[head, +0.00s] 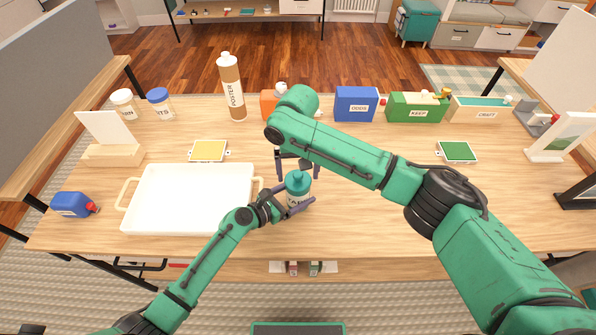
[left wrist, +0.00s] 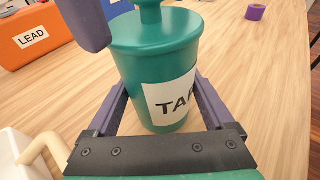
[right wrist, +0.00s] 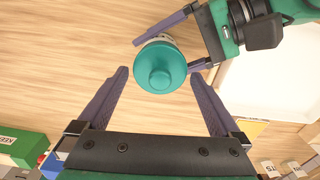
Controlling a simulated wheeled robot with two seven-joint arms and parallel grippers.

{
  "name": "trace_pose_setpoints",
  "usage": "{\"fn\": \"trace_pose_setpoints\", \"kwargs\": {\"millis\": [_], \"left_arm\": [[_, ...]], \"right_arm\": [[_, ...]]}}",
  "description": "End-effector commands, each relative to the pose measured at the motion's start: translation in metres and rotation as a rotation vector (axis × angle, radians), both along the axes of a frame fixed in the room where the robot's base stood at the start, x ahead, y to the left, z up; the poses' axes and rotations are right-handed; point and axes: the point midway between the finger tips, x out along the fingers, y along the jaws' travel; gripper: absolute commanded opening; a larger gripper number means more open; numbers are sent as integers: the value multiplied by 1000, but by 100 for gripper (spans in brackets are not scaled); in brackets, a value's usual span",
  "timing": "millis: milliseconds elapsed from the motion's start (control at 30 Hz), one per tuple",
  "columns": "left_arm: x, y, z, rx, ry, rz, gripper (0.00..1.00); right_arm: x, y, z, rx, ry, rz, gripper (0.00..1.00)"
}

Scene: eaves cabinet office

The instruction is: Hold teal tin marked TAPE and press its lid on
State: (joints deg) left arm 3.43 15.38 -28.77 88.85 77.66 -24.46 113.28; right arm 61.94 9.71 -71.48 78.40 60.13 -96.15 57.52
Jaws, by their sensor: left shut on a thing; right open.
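The teal tin (head: 297,202) stands upright on the table, its white label partly readable as "TA" in the left wrist view (left wrist: 165,92). Its round teal lid with a knob (right wrist: 160,76) sits on top; I cannot tell whether it is fully seated. My left gripper (head: 290,208) is shut on the tin's body, one finger on each side, low down. My right gripper (right wrist: 159,77) is open above the tin, pointing down, its fingertips either side of the lid and apart from it. One right fingertip shows near the lid in the left wrist view.
A white tray (head: 190,224) lies just left of the tin. Several labelled boxes stand along the back, including a blue one (head: 356,104) and a green one (head: 416,108). A poster tube (head: 231,88) stands upright behind. The table right of the tin is mostly clear.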

Motion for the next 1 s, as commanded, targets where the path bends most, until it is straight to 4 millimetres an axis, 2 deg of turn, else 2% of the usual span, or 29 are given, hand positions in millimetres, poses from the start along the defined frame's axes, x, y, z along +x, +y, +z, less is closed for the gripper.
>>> {"fn": "trace_pose_setpoints", "kwargs": {"millis": [1000], "left_arm": [[0,0,0,0,0,0,2]], "right_arm": [[0,0,70,0,-1,1,100]]}}
